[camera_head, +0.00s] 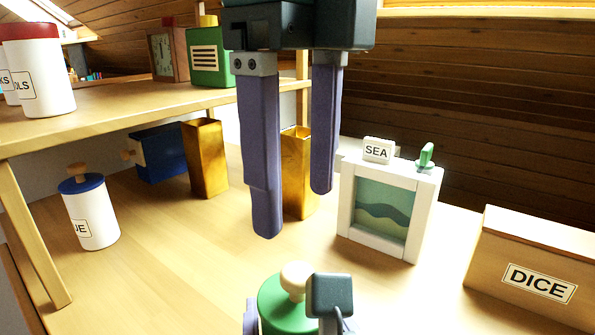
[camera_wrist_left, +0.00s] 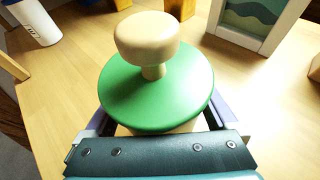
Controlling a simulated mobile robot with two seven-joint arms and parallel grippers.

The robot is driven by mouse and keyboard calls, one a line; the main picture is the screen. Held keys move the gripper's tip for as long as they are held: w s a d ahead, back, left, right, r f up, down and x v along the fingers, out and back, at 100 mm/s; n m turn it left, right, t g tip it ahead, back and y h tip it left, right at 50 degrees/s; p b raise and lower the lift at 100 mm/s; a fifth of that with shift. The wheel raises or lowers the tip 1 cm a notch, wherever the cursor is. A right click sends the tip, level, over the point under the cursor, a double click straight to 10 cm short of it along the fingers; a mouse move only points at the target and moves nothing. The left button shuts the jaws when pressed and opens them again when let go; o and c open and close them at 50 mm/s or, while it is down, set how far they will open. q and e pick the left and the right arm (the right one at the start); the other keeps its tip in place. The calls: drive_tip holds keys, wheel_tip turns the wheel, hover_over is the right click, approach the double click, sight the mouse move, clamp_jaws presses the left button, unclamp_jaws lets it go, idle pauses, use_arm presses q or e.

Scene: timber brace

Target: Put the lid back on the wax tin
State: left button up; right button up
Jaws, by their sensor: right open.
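A round green lid (camera_wrist_left: 150,95) with a cream knob (camera_wrist_left: 146,40) fills the middle of the left wrist view. It lies level on a pale round body, probably the wax tin (camera_wrist_left: 188,127), mostly hidden beneath it; I see no label. In the head view the lid (camera_head: 275,298) is at the bottom centre. My left gripper (camera_wrist_left: 155,118) has a finger on each side of this body, under the lid's rim; whether they press on it is not clear. My right gripper (camera_head: 295,212) hangs above and behind the lid, fingers down, open and empty.
Behind stand a white SEA frame (camera_head: 425,215), two brass-coloured blocks (camera_head: 205,160) (camera_head: 298,185) and a blue box (camera_head: 160,153). A blue-lidded jar (camera_head: 90,215) is left, a DICE box (camera_head: 540,262) right. A shelf (camera_head: 120,112) overhangs the left.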

use_arm(q)
drive_tip(key=shift+o, duration=0.4)
drive_tip(key=shift+s+r, duration=0.1)
drive_tip(key=shift+s+r, duration=0.15)
drive_tip(key=shift+s, duration=0.15)
use_arm(e)
drive_tip(key=shift+r, duration=0.25)
use_arm(q)
drive_tip(key=p+v, duration=0.3)
drive_tip(key=v, duration=0.6)
use_arm(e)
wheel_tip(320, 180, up, 3)
drive_tip(key=shift+f, duration=0.2)
